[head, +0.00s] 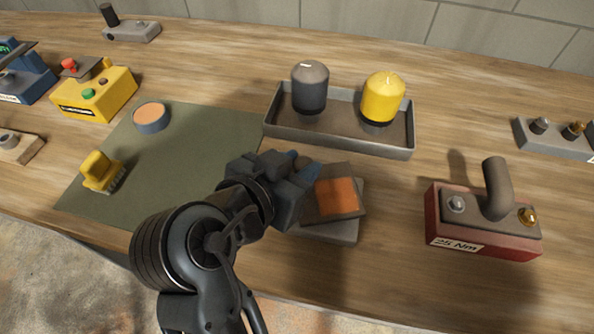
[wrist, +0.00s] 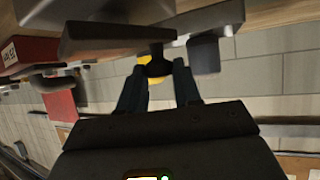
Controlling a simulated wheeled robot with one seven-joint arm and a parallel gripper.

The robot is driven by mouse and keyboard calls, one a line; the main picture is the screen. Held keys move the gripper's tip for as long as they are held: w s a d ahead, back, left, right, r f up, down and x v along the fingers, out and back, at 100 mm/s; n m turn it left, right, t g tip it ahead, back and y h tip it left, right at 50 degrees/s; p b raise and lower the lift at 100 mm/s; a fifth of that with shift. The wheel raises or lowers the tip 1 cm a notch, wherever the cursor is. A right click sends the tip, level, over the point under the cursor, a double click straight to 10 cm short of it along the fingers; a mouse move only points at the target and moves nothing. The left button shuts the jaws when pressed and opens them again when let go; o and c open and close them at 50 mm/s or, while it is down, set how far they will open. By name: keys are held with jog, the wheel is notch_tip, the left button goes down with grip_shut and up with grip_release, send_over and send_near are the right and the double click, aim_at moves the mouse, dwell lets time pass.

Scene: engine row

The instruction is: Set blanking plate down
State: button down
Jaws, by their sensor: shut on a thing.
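The blanking plate (head: 349,172) is a flat dark grey-brown plate with an orange square on its top. My gripper (head: 303,168) is shut on its left end, with blue-grey fingertips. In the wrist view my gripper's fingers (wrist: 160,78) close around a dark knob-like part at the end of a grey slab (wrist: 110,40), which seems to be the plate. Under the plate in the head view is a lighter grey block (head: 335,232), turned slightly against it. I cannot tell whether plate and block touch. My wrist hides the plate's near left side.
Behind is a grey tray (head: 340,142) holding a dark capped cylinder (head: 310,88) and a yellow one (head: 382,98). A red "25 Nm" block (head: 470,248) stands right. A green mat (head: 190,165) at left holds a yellow brush (head: 100,172) and a round orange-topped tin (head: 151,118).

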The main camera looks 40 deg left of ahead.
jog(key=shift+r, duration=0.1)
jog(key=c, duration=1.2)
grip_release()
jog(key=shift+f, duration=0.3)
jog(key=shift+c, duration=0.2)
jog(key=o, duration=0.5)
jog(key=shift+c, duration=0.2)
jog(key=shift+r, duration=0.1)
jog(key=shift+r, duration=0.25)
jog(key=b+v, duration=0.1)
jog(key=v, duration=1.1)
